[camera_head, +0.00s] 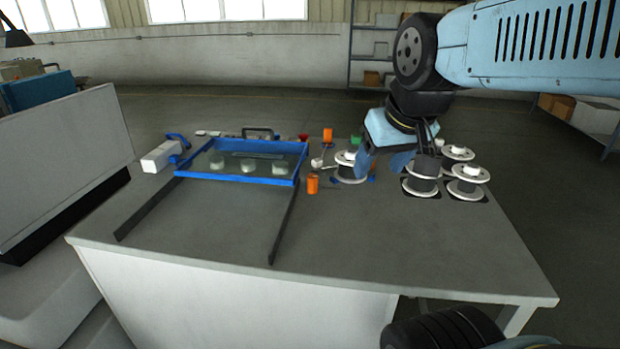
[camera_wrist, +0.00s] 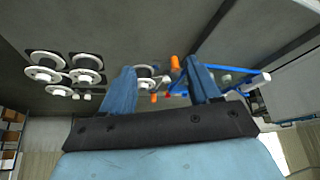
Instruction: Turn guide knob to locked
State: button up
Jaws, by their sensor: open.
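My gripper (camera_head: 382,166) is open and empty over the right half of the table, beside a white-flanged spool. Its two blue fingers stand apart in the wrist view (camera_wrist: 160,70), with a spool (camera_wrist: 146,71) seen between them. I cannot tell for sure which part is the guide knob. An orange cylinder (camera_head: 312,184) stands upright by the right corner of the blue-framed tray (camera_head: 238,179). Another orange cylinder (camera_head: 327,134) stands farther back, and a small pale-ended part (camera_head: 317,162) lies between them. Any lock marking is too small to read.
Several white-flanged spools (camera_head: 468,183) stand right of my gripper. Two dark rails (camera_head: 283,230) run forward from the tray. A white box (camera_head: 160,157) with a blue part lies left of it. The front right of the grey table (camera_head: 430,245) is clear.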

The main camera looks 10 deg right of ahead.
jog(key=w+a+f+n+g+y, duration=0.15)
jog(key=w+n, duration=0.25)
jog(key=w, duration=1)
jog(key=n+y, duration=0.1)
jog(key=n, duration=0.3)
send_near(314, 177)
jog(key=shift+g, duration=0.25)
jog(key=x, duration=1.1)
jog(key=shift+w, duration=0.35)
grip_shut()
